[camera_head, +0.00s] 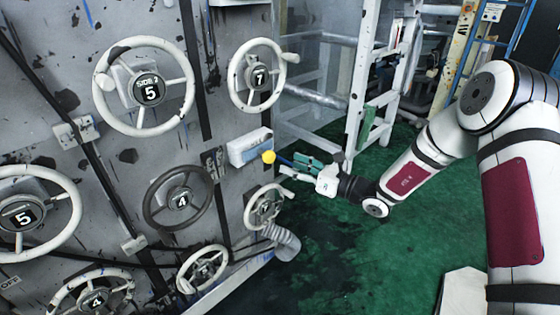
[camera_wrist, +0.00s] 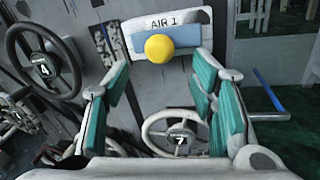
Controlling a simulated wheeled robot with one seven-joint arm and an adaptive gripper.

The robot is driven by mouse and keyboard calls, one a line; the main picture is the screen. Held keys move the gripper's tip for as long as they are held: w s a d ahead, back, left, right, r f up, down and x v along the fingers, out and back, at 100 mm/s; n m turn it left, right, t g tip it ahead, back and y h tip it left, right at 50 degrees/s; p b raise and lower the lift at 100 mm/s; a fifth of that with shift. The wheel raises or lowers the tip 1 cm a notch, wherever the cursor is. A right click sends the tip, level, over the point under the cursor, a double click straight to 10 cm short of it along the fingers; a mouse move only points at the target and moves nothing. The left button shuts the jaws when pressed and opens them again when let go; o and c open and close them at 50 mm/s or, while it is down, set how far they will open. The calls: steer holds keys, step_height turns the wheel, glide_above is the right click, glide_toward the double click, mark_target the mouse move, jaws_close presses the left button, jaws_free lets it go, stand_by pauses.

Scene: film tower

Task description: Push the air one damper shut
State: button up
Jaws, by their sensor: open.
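The air one damper is a white box (camera_head: 250,147) on the panel wall. In the wrist view its plate (camera_wrist: 168,22) reads "AIR 1". A yellow ball knob (camera_head: 268,156) stands out from it, in front of a blue strip (camera_wrist: 180,42). The knob (camera_wrist: 159,48) shows in the upper middle of the wrist view. My gripper (camera_head: 291,165) points at the knob from the right in the head view. In the wrist view its teal-padded fingers (camera_wrist: 160,80) are spread wide with nothing between them. The knob appears just beyond the fingertips; contact is not visible.
A white handwheel marked 7 (camera_wrist: 178,117) lies below the damper. A dark handwheel marked 4 (camera_head: 181,200) is to its left, and another white wheel (camera_head: 259,76) is above. A white frame (camera_head: 360,90) stands behind my gripper. Green floor (camera_head: 345,245) is open below.

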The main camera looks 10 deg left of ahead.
steer(key=shift+v, duration=1.55)
steer(key=s+r+n+g+h, duration=0.1)
steer(key=s+r+n+g, duration=0.2)
steer(key=s+r+n, duration=0.35)
steer(key=s+r+n+g+h, duration=0.2)
steer(key=s+r+n+g, duration=0.15)
steer(key=s, duration=0.55)
steer(key=s+r+n+g+h, duration=0.1)
steer(key=s+r+n+g, duration=0.4)
steer(key=s, duration=0.3)
steer(key=s+d+n+t+h, duration=0.4)
steer(key=s+d+n+h, duration=0.7)
steer(key=s+d, duration=1.1)
step_height(320, 180, up, 21)
steer(key=a+t+h+p, duration=0.1)
steer(key=t+p, duration=0.2)
steer(key=p, duration=1.5)
steer(key=shift+s+a+p, duration=0.3)
steer(key=shift+a+p, duration=0.05)
steer(key=shift+p, duration=0.05)
